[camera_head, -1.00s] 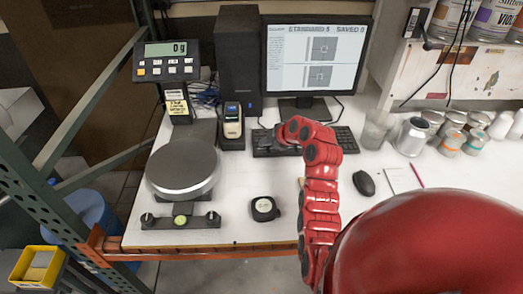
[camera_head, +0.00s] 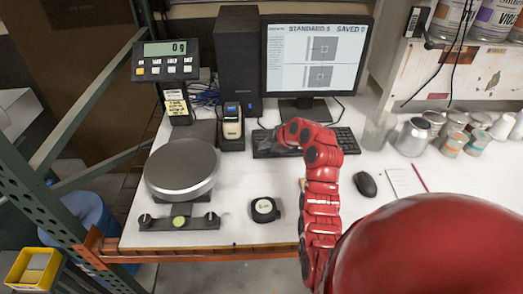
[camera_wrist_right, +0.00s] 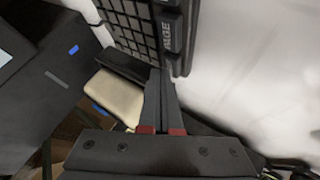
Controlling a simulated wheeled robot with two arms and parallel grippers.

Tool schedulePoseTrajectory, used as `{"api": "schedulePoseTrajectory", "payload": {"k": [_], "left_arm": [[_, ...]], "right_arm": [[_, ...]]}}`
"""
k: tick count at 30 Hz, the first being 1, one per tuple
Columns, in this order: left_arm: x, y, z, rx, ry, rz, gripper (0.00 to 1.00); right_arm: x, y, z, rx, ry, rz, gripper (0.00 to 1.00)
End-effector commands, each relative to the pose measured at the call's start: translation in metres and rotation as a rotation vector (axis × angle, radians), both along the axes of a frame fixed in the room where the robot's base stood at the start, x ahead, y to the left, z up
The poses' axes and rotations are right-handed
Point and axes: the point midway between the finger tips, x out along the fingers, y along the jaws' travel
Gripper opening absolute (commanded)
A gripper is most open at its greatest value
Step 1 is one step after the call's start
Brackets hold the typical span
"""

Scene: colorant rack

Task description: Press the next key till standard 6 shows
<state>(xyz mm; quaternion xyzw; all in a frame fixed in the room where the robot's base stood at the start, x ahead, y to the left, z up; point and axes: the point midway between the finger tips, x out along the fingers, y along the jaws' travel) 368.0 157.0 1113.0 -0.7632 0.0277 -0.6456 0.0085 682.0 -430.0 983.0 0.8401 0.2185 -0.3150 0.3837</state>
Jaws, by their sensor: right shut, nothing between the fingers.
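The monitor (camera_head: 316,60) at the back shows a header that appears to read STANDARD 6 and SAVED 0, in small print. The black keyboard (camera_head: 346,141) lies in front of it. My right gripper (camera_head: 266,140) is at the keyboard's left end, partly hidden by my red wrist. In the right wrist view my right gripper (camera_wrist_right: 160,82) is shut and empty, its tips at the end of the keyboard (camera_wrist_right: 128,22). A wide key (camera_wrist_right: 168,32) there has lettering ending in AGE. I cannot tell whether the tips touch a key. My left gripper is out of view.
A handheld device (camera_head: 232,124) stands close left of the keyboard. A scale (camera_head: 182,167) is further left. A tape measure (camera_head: 264,210), a mouse (camera_head: 366,185) and several cans (camera_head: 413,138) are on the white table (camera_head: 250,180). My red arm crosses the middle.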

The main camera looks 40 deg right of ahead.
Motion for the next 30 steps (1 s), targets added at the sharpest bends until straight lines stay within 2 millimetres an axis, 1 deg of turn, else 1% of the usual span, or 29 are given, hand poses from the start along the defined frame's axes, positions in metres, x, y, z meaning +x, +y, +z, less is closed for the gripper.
{"api": "schedulePoseTrajectory", "payload": {"k": [20,30], "left_arm": [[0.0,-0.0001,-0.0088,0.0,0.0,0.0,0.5],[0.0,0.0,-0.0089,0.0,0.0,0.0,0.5]], "right_arm": [[0.0,0.0,-0.0055,0.0,0.0,0.0,0.0],[0.0,0.0,-0.0046,0.0,0.0,0.0,0.0]]}}
